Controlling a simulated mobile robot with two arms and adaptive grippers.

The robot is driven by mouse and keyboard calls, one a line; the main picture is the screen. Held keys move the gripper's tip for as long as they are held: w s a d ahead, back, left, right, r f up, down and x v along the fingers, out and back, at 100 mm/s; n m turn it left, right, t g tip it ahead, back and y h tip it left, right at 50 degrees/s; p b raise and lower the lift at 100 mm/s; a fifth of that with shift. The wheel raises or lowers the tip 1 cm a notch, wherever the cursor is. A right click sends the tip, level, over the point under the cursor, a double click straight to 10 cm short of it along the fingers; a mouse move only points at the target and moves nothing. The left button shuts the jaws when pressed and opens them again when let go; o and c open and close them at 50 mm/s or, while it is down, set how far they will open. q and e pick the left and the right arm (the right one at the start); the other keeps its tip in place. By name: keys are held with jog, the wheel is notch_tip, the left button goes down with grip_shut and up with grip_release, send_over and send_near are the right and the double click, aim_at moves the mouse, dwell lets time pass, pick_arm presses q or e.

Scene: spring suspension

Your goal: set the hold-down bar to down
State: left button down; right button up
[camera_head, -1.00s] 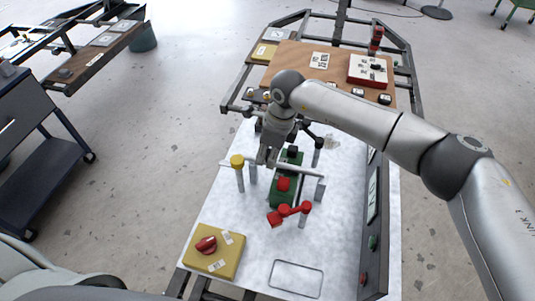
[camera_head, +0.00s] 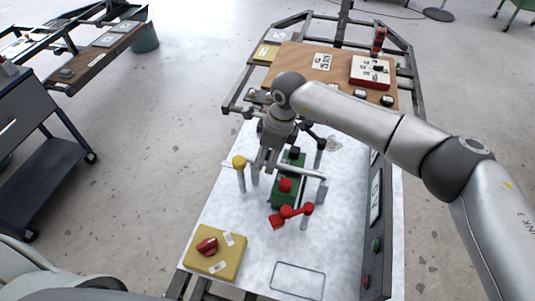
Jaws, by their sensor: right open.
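The hold-down bar (camera_head: 305,174) is a light grey rod. It lies crosswise above the green block (camera_head: 287,197) on the white bench top. A yellow-capped post (camera_head: 240,175) stands by the bar's left part, and a grey post (camera_head: 322,191) is at its right end. My right gripper (camera_head: 264,165) points down at the left half of the bar, its fingers open and very close to it. I cannot tell whether they touch or straddle the bar. The gripper hides part of the bar. My left gripper is out of view.
A red jointed handle (camera_head: 290,214) on a post is in front of the green block. A yellow box with a red knob (camera_head: 207,246) sits at the front left. A raised dark panel (camera_head: 375,215) runs along the right edge. The front middle is clear.

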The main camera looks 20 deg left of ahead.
notch_tip(320, 180, up, 12)
jog(key=d, duration=0.2)
jog(key=shift+d, duration=0.15)
jog(key=shift+f, duration=0.15)
dwell(0.4)
